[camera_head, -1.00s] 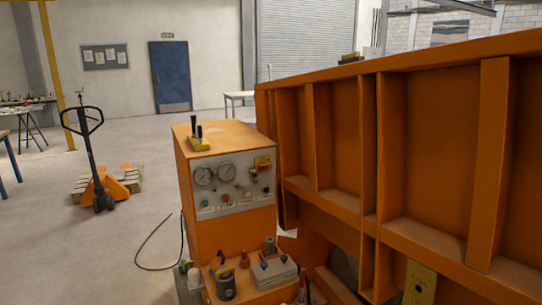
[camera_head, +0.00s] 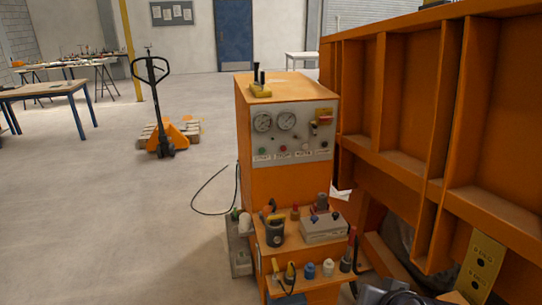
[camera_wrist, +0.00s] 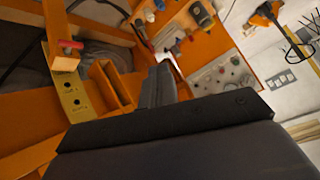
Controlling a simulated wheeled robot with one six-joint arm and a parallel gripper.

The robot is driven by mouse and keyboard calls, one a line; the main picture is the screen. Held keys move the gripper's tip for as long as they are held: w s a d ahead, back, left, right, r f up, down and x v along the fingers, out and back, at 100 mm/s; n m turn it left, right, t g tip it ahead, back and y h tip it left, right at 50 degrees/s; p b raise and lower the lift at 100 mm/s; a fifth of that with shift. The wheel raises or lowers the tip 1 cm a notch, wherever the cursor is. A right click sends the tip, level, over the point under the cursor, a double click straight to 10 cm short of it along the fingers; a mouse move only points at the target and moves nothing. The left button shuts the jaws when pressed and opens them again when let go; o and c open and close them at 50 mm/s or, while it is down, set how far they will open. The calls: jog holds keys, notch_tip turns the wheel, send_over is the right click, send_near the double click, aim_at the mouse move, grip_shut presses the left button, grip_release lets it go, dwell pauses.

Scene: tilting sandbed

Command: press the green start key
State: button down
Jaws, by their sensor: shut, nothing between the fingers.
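The orange control console (camera_head: 288,185) stands in the middle of the head view. Its pale upper panel (camera_head: 292,132) has two round gauges, a red knob on yellow and a row of small buttons. The green key (camera_head: 262,151) is at the left end of that row, beside a red button (camera_head: 283,149). The panel also shows in the wrist view (camera_wrist: 222,78), tilted, where I cannot pick out the green key for sure. My gripper (camera_wrist: 163,70) is shut and empty in the wrist view, apart from the panel.
A shelf (camera_head: 290,238) with a tool cup, a grey box and several small items juts out below the panel. The large ribbed orange sandbed wall (camera_head: 400,110) closes off the right. A pallet truck (camera_head: 160,110) stands back left.

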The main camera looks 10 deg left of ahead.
jog(key=w+a+f+m+t+h+b, duration=0.2)
jog(key=w+f+m+t+b, duration=0.2)
jog(key=w+b, duration=0.4)
jog(key=w+a+f+m+t+h+b, duration=0.3)
jog(key=w+f+t+b, duration=0.3)
jog(key=w, duration=0.6)
jog(key=f+m+b, duration=0.1)
jog(key=f+b, duration=0.1)
jog(key=b, duration=0.1)
jog(key=shift+a+t+h+b, duration=0.2)
jog(key=shift+t+h+b, duration=0.1)
jog(key=shift+r, duration=0.1)
